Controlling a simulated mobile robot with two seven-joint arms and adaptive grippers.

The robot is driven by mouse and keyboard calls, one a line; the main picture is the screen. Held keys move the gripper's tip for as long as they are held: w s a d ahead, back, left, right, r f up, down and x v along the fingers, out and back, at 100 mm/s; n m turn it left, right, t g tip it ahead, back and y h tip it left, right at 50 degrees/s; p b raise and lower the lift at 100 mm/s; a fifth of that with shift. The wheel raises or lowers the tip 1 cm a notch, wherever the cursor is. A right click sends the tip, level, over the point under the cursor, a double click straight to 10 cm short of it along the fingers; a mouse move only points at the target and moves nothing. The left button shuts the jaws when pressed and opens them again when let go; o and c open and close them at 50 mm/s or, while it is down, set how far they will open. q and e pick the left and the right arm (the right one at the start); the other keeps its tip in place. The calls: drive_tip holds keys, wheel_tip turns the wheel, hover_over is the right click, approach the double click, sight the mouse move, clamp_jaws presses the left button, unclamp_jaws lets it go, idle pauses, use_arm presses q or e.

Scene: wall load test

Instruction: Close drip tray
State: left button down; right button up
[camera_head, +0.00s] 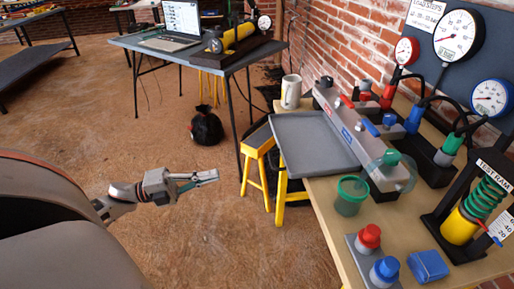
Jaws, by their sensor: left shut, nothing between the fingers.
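My left gripper (214,176) is in the lower left middle, over the floor, well to the left of the tray and touching nothing. Its fingers are together and empty, pointing right. My right gripper does not show.
A white mug (291,92) stands behind the tray. A green cup (350,195) stands in front of the manifold. Floor is open around my left gripper.

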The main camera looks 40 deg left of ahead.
use_arm(q)
approach(283, 160)
drive_tip(key=w+d+r, duration=0.1)
drive_tip(key=w, duration=0.1)
drive_tip(key=shift+w+d+r, duration=0.15)
drive_tip(key=shift+w+d, duration=0.15)
drive_tip(key=shift+w, duration=0.05)
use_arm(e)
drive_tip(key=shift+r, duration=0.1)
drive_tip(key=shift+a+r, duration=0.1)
use_arm(q)
drive_tip(key=x, duration=0.4)
drive_tip(key=f+x, duration=0.1)
drive_tip(key=x, duration=0.2)
drive_tip(key=shift+d, duration=0.15)
drive_tip(key=shift+w+d+f, duration=0.15)
drive_tip(key=shift+w+d, duration=0.05)
drive_tip(key=shift+w, duration=0.05)
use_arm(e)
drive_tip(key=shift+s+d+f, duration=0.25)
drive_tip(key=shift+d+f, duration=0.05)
